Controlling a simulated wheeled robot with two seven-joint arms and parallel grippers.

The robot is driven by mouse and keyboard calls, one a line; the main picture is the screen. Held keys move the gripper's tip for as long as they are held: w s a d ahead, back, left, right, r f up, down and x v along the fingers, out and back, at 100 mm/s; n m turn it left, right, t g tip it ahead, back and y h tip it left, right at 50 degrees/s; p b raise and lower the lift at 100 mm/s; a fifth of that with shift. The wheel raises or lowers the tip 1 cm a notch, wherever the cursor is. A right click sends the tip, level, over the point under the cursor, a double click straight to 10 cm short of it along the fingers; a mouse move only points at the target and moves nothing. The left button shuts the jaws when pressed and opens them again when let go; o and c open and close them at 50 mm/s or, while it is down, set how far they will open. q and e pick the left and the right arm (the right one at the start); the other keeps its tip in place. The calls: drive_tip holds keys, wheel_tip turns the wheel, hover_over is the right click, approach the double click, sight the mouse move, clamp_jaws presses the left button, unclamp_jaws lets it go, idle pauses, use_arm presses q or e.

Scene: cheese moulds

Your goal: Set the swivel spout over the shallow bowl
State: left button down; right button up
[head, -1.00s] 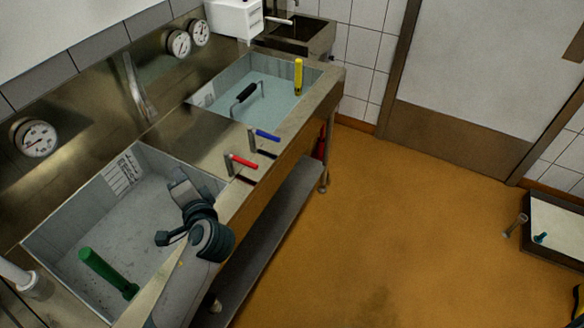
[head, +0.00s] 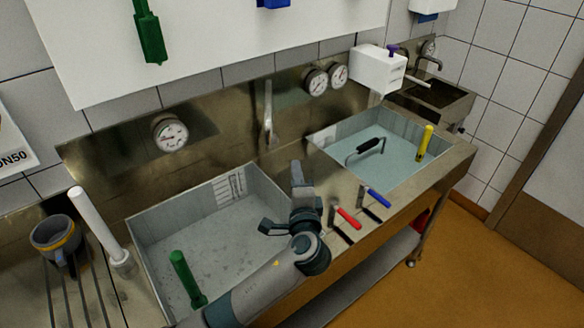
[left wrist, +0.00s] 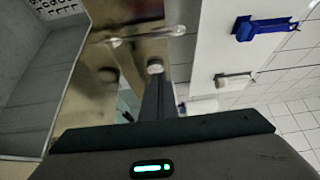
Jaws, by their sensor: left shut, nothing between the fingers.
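The swivel spout (head: 268,115) is a slim metal tube on the steel back panel, between the two basins. It points forward at the strip dividing them. In the left wrist view a shiny tube (left wrist: 145,37) crosses beyond the fingers. The left basin (head: 160,212) is grey with a green standpipe; the right basin (head: 330,132) holds pale water, with a black handle and a yellow standpipe. I cannot tell which is the shallow bowl. My left gripper (head: 297,170) is shut and empty, above the left basin's right end, apart from the spout. My right gripper is out of view.
Red (head: 347,218) and blue (head: 376,197) levers stand on the front ledge right of my left arm. A white standing tube (head: 92,222) and a grey mug (head: 56,236) are at the left. A white dispenser box (head: 378,70) is at the back right.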

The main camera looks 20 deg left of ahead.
use_arm(q)
drive_tip(key=w+a+b, duration=0.2)
drive_tip(key=w+a, duration=0.5)
drive_tip(key=w, duration=0.1)
idle(0.5)
drive_tip(key=s+a, duration=0.2)
drive_tip(key=a, duration=0.6)
drive_tip(key=shift+s+a, duration=0.15)
drive_tip(key=shift+a, duration=0.1)
drive_tip(key=shift+d+f, duration=0.1)
